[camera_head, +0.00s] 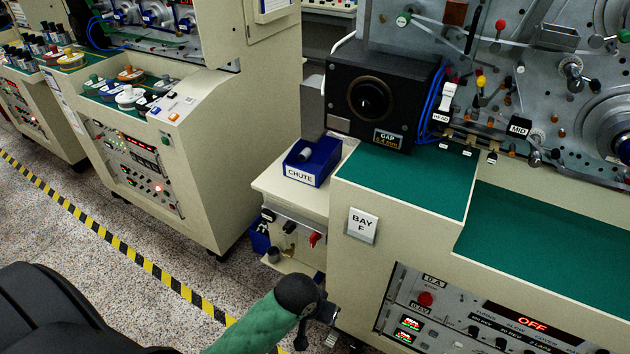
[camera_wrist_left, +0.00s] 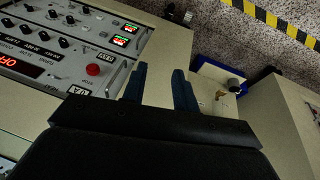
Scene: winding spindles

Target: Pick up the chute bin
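The chute bin (camera_head: 310,163) is a small blue box with a white "CHUTE" label on its front. It sits on the cream side shelf left of the bay F machine in the head view, with a grey cylindrical thing inside. My left gripper (camera_head: 322,322) is below and in front of that shelf, apart from the bin, and partly hidden by its wrist. In the left wrist view its two dark blue fingers (camera_wrist_left: 158,88) are apart with nothing between them. A blue edge (camera_wrist_left: 222,73) shows beyond them; I cannot tell if it is the chute bin. My right gripper is not in view.
The cream shelf (camera_head: 268,184) has knobs and a red lever below its top. A black box with a round opening (camera_head: 372,97) stands behind the bin. The bay F control panel (camera_head: 480,318) is right of my left gripper. Floor with striped tape (camera_head: 118,243) is open at left.

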